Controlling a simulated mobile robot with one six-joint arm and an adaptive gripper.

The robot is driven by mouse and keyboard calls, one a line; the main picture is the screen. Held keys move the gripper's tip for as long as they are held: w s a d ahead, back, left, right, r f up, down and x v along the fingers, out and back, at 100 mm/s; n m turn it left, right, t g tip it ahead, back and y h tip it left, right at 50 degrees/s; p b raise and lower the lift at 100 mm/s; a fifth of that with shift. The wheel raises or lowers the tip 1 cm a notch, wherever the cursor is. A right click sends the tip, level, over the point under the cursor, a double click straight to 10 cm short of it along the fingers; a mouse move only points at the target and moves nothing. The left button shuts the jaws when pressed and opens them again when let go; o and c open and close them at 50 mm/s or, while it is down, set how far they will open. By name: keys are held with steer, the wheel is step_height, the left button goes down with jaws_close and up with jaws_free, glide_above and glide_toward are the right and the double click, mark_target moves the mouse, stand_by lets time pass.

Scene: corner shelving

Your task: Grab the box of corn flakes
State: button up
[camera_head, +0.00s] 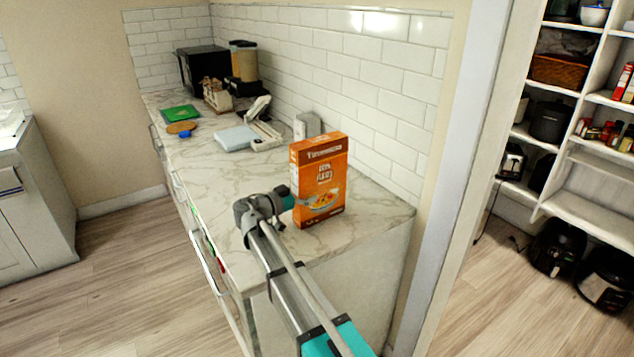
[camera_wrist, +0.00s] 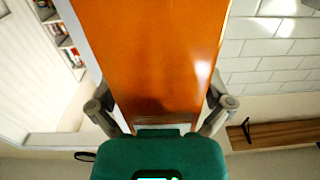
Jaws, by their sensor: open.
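The orange corn flakes box (camera_head: 318,178) stands upright near the front end of the marble counter, with a picture of a bowl on its face. My gripper (camera_head: 288,196) is at the box's left side, low down, with my arm reaching in from the lower right. In the wrist view the box (camera_wrist: 155,55) fills the middle, and my gripper (camera_wrist: 160,106) is open with one finger on each side of it. I cannot tell whether either finger touches the box. The fingertips are mostly hidden by the box in the head view.
The marble counter (camera_head: 215,170) is clear to the left of the box. Behind stand a grey-white canister (camera_head: 307,125), a white tray (camera_head: 237,138) and a black appliance (camera_head: 203,66). A tiled wall (camera_head: 340,65) runs close behind the box. Pantry shelves (camera_head: 590,205) are at right.

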steer(key=c, duration=1.2)
steer(key=shift+r, duration=0.1)
